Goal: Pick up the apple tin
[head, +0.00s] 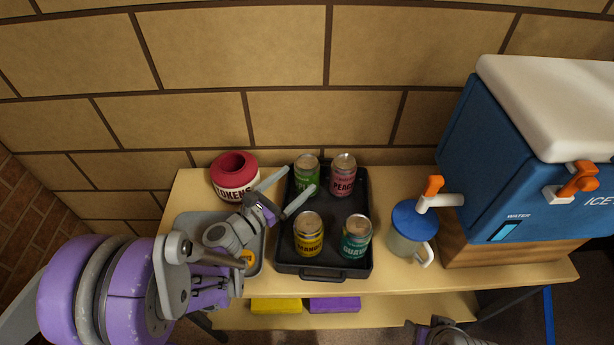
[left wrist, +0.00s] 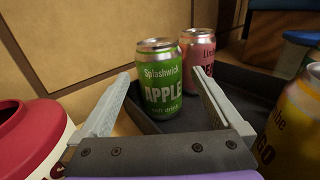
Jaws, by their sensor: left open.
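The green apple tin (head: 305,172) stands upright at the back left of a black tray (head: 325,272). In the left wrist view the apple tin (left wrist: 160,88) faces me with its label "APPLE" readable. My left gripper (head: 299,179) is open, its fingers reaching over the tray's left edge toward the apple tin. In the left wrist view the left gripper's (left wrist: 162,76) two fingers spread to either side of the apple tin's near face, with gaps visible. I cannot tell whether the tin is fully between the tips. The right gripper's jaws do not show.
A pink peach tin (head: 343,175) stands close right of the apple tin. A yellow tin (head: 308,235) and a teal tin (head: 356,238) stand in front. A red-and-white tokens pot (head: 235,178) is left; a blue-lidded jug (head: 408,243) and blue cooler (head: 460,150) are right.

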